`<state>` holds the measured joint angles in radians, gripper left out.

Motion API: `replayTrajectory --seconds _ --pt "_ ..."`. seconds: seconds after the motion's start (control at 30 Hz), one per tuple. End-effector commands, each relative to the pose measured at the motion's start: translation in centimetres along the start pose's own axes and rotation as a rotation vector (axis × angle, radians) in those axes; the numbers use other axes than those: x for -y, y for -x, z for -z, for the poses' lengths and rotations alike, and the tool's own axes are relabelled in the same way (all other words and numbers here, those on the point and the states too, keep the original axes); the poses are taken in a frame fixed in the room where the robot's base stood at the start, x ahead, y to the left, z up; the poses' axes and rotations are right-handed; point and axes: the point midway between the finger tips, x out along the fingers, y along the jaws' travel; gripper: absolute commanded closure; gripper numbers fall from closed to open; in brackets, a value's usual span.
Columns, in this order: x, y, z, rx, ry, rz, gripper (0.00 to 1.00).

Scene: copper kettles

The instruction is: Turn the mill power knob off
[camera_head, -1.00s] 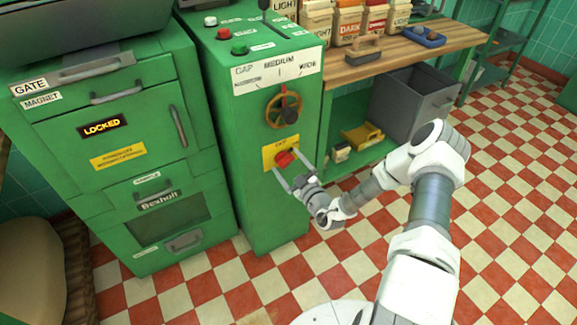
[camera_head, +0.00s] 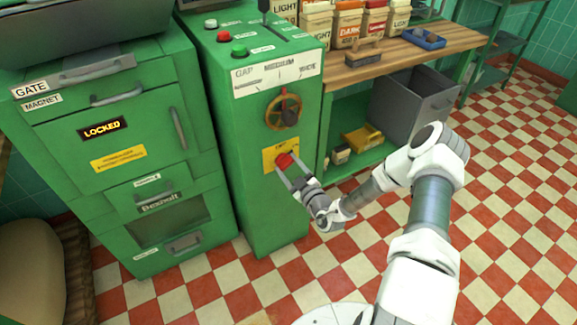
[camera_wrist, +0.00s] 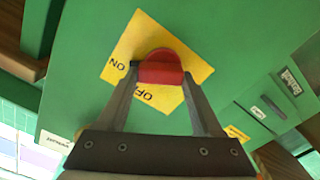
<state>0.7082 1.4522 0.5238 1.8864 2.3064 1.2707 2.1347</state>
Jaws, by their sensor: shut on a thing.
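The red power knob (camera_head: 284,160) sits on a yellow plate (camera_head: 268,155) on the front of the green mill cabinet (camera_head: 262,208), below a round handwheel. In the wrist view the knob (camera_wrist: 161,68) is between my two fingers, and the yellow plate (camera_wrist: 197,67) carries the words ON and OFF. My gripper (camera_head: 288,172) reaches the knob from the lower right and is shut on it. In the wrist view my gripper (camera_wrist: 160,80) has one finger at each side of the knob. The knob's exact pointing direction is hard to tell.
The brown handwheel (camera_head: 283,110) is just above the knob. A green locked cabinet (camera_head: 120,165) stands close on the left. A wooden bench (camera_head: 400,55) with bags and a grey bin (camera_head: 415,100) are at the right. The checkered floor (camera_head: 500,220) is free.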

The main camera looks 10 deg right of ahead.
Motion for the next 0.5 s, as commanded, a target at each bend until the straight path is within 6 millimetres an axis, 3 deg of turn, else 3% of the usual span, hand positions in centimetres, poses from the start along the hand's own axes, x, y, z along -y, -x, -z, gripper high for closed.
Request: replayTrajectory --seconds 0.5 --pt "0.01 0.09 0.27 0.003 0.345 0.000 0.88"
